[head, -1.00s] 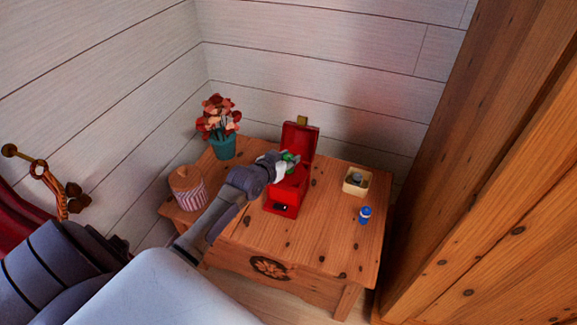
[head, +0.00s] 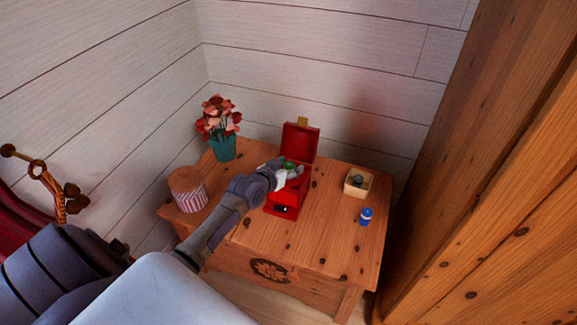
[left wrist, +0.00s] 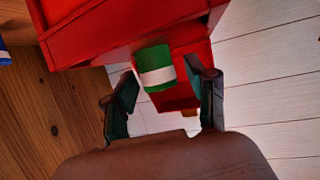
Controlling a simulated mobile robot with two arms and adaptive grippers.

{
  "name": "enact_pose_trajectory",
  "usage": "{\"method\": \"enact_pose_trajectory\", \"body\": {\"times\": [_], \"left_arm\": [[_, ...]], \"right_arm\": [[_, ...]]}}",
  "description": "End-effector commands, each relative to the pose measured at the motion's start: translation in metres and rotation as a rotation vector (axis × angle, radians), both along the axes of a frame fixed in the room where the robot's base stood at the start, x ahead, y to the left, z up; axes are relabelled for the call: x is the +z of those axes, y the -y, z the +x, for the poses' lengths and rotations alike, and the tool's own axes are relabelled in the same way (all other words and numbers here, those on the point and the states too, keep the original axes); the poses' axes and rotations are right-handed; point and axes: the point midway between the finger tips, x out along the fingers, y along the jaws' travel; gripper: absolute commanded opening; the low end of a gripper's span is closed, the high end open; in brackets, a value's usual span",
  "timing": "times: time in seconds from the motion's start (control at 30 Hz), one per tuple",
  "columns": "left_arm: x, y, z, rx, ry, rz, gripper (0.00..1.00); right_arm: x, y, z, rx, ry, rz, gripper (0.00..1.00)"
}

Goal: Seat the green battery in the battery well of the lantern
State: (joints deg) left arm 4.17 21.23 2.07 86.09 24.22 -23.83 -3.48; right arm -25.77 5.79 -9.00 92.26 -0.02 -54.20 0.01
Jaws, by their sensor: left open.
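The lantern (head: 281,202) is a red box with its lid (head: 300,138) raised, standing on the wooden table. The green battery (head: 289,166) has a white band and shows at the lantern's open top. In the left wrist view the battery (left wrist: 155,66) sticks out at the lantern's red body (left wrist: 110,30); its far end is hidden, so its depth in the well cannot be told. My left gripper (head: 287,174) is at the opening, its fingers open on either side of the battery, with gaps visible in the wrist view (left wrist: 168,84). My right gripper is out of view.
A small blue-and-white cylinder (head: 366,217) and an open pale box (head: 349,190) holding a grey object stand right of the lantern. A flower pot (head: 222,147) and a striped round box (head: 190,197) stand left. The table front (head: 310,245) is clear.

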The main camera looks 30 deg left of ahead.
Motion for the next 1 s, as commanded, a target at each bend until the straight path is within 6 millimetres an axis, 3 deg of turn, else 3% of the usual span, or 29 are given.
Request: {"method": "enact_pose_trajectory", "body": {"times": [0.13,0.23,0.7,1.0], "left_arm": [[0.004,0.000,-0.001,0.000,0.000,0.000,0.57],[0.008,0.000,-0.014,0.000,-0.001,0.001,0.57],[0.043,0.003,-0.098,0.000,-0.002,0.000,0.57],[0.049,0.004,-0.111,0.000,0.000,0.001,0.57]], "right_arm": [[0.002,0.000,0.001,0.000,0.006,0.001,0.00],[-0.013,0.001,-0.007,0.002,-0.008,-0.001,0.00],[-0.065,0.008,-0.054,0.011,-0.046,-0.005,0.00],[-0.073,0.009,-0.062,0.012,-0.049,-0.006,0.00]]}}
